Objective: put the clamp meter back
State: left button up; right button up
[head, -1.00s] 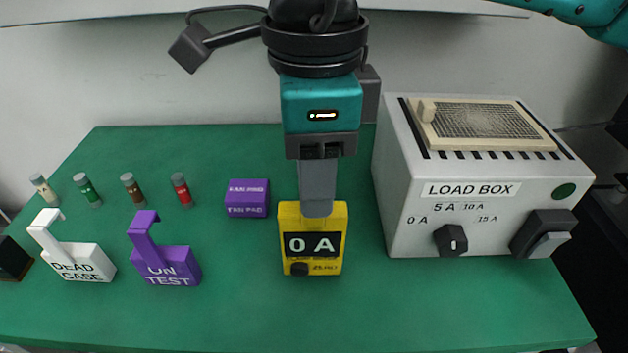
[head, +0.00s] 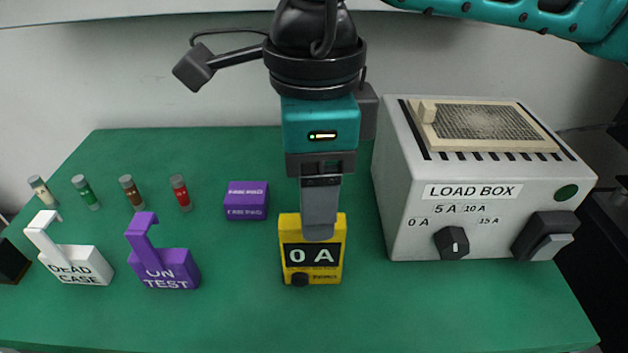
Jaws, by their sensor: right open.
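The yellow clamp meter (head: 333,272) is at the middle front of the green bench, its dark display reading 0 A and a black dial below it. My right gripper (head: 319,236) comes down from above, with its grey fingers overlapping the meter's top edge. The jaws are open, but seen nearly edge-on, so the gap between them is hidden. I cannot tell whether a finger touches the meter. The meter's top and any clamp jaws are hidden behind the fingers. My left gripper is not in view.
The load box (head: 410,240) stands close on the right. A purple block (head: 246,201) lies to the left. Further left are a purple ON TEST holder (head: 170,270), a white DEAD CASE holder (head: 78,265) and several capped cylinders (head: 132,191). The green bench (head: 400,310) is clear in front.

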jog(key=shift+r, duration=0.25)
notch_tip(320, 180, up, 12)
jog(key=p, duration=0.2)
jog(key=shift+f, duration=0.1)
